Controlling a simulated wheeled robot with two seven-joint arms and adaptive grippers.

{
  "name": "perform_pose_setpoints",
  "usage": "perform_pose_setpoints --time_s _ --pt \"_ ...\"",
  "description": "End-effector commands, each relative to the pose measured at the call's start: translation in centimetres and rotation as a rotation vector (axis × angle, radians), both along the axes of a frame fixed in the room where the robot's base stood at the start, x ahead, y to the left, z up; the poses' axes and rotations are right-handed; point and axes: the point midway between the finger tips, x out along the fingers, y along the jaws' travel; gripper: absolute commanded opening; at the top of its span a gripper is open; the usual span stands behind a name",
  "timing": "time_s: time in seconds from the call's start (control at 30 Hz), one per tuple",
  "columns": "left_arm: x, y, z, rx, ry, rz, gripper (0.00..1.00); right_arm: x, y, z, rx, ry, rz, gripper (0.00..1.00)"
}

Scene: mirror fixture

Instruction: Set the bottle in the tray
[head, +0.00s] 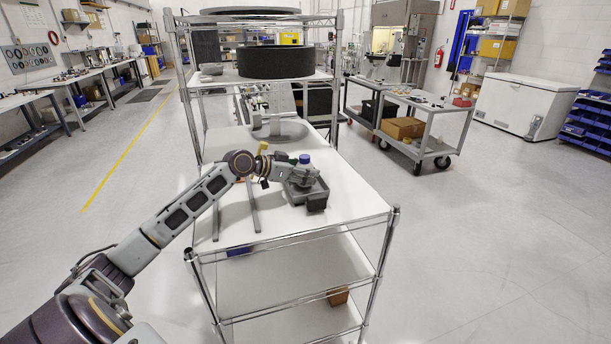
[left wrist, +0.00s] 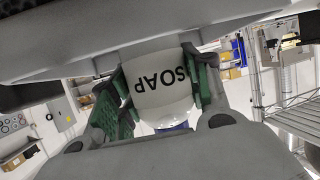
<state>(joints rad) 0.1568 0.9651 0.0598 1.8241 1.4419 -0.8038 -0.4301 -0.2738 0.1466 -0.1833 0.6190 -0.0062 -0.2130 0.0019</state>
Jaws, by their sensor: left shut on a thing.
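A white bottle with black SOAP lettering (left wrist: 160,88) is between the green-padded fingers of my left gripper (left wrist: 155,82) in the left wrist view. In the head view its blue cap (head: 305,158) shows above my left gripper (head: 299,174), which hides most of its body. My left gripper is shut on the bottle. The grey tray (head: 316,200) is on the white shelf top, directly below the gripper and partly covered by it. I cannot tell whether the bottle touches the tray floor. My right gripper is not in view.
The wire-rack shelf top (head: 345,205) has free room right of the tray. Two grey bars (head: 253,208) lie to its left. A yellow-topped item (head: 262,146) and a round grey base with a stand (head: 277,132) are behind. Metal posts (head: 392,225) edge the shelf.

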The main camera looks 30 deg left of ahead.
Motion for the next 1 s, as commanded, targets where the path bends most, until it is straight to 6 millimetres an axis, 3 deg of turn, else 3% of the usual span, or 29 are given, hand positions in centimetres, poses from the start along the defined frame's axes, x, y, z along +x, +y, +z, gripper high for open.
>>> perform_pose_setpoints --time_s 0.23,0.57,0.6,0.73,1.0 --pt "0.0 0.0 -0.9 0.000 -0.001 0.000 0.21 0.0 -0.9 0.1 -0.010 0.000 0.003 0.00" --pt "0.0 0.0 -1.2 0.000 -0.001 0.000 0.21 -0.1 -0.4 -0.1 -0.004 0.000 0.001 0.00" --pt "0.0 0.0 -1.2 0.001 0.000 0.000 0.51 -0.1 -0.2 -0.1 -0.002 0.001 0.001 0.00" --pt "0.0 0.0 -1.1 0.001 0.000 0.000 0.68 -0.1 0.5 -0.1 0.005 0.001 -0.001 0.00" --pt "0.0 0.0 -1.1 0.001 0.000 0.000 0.69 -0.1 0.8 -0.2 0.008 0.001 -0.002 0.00"
